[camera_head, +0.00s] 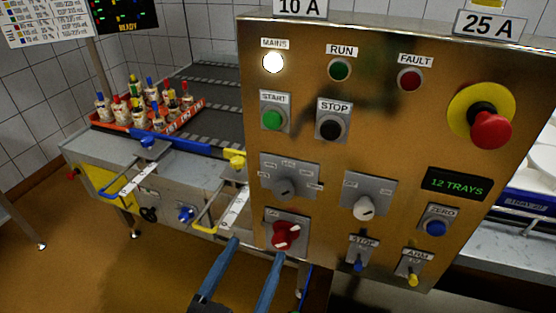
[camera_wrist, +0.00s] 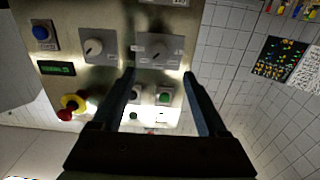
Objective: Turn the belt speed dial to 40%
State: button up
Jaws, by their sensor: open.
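A grey multi-position dial (camera_head: 284,188) sits on a grey plate with several small labels, low on the left of the brass-coloured control panel. Its lettering is too small to read, so I cannot confirm it is the belt speed dial or read its setting. It also shows in the wrist view (camera_wrist: 158,49), which is upside down, just beyond the space between my fingertips. A second knob, pale and two-position in look (camera_head: 364,208), sits to its right. My gripper (camera_head: 256,249) is open and empty, its blue fingers apart from the dial. In the wrist view, my gripper (camera_wrist: 159,74) spans the dial plate's width.
A red rotary switch (camera_head: 286,235) is just below the dial. Green START (camera_head: 272,119) and black STOP (camera_head: 331,127) buttons are above. A red emergency button (camera_head: 490,128) projects at the upper right. A conveyor (camera_head: 215,112) with a loaded orange tray (camera_head: 186,118) is left.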

aim_at(282, 195)
jog(key=p+x, duration=0.3)
jog(key=x, duration=1)
jog(key=shift+r+p, duration=0.1)
jog(key=shift+p, duration=0.25)
jog(key=shift+s, duration=0.1)
grip_shut()
